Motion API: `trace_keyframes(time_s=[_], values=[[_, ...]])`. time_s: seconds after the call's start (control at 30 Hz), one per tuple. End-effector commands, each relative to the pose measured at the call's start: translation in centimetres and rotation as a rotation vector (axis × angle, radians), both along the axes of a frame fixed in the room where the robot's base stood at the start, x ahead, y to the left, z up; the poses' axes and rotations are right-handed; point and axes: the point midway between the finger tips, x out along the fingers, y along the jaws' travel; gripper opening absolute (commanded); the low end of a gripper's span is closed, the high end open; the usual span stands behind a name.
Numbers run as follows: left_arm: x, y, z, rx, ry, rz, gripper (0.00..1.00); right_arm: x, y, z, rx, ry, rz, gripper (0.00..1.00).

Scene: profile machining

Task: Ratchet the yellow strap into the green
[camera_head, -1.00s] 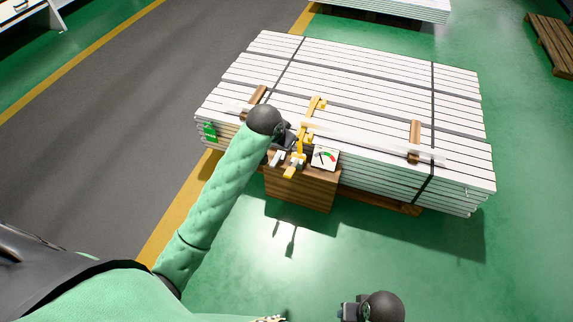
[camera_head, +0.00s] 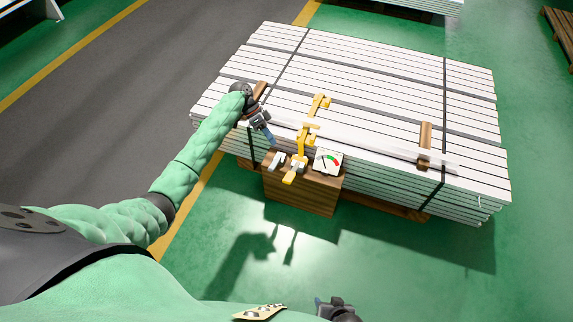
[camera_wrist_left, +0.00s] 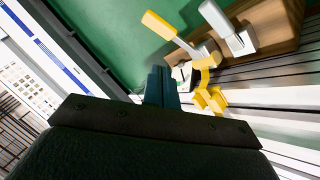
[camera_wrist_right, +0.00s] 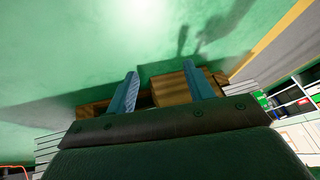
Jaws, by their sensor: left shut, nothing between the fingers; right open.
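The yellow ratchet and strap (camera_head: 302,138) run over the front edge of the white profile stack. A yellow lever (camera_head: 290,177) and a grey handle (camera_head: 276,161) stick out at the wooden block; the left wrist view also shows the yellow lever (camera_wrist_left: 160,25) and grey handle (camera_wrist_left: 232,32). The gauge (camera_head: 329,162) with green and red zones sits right of them; its needle is too small to read surely. My left gripper (camera_head: 268,137) is shut and empty, left of the ratchet and apart from it. My right gripper (camera_wrist_right: 161,86) is open and empty, low in front of the stack.
The profile stack (camera_head: 390,90) has dark bands and brown wooden pieces (camera_head: 425,146) on top. The wooden block (camera_head: 300,197) stands at its front. Green floor in front is clear. A pallet (camera_head: 558,35) lies at the far right.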

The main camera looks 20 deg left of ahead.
Motion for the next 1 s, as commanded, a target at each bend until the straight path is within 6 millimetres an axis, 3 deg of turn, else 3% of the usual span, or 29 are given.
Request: trace_keyframes(time_s=[0.3,1.0], values=[[-1.0,-0.7,0.9,-0.174,-0.152,-0.234,0.0,2.6,0.3,1.5,0.046,-0.163,-0.038,0.52],[-1.4,-1.6,0.1,-0.19,-0.195,-0.28,0.0,2.7,0.3,1.9,0.047,-0.164,-0.037,0.52]])
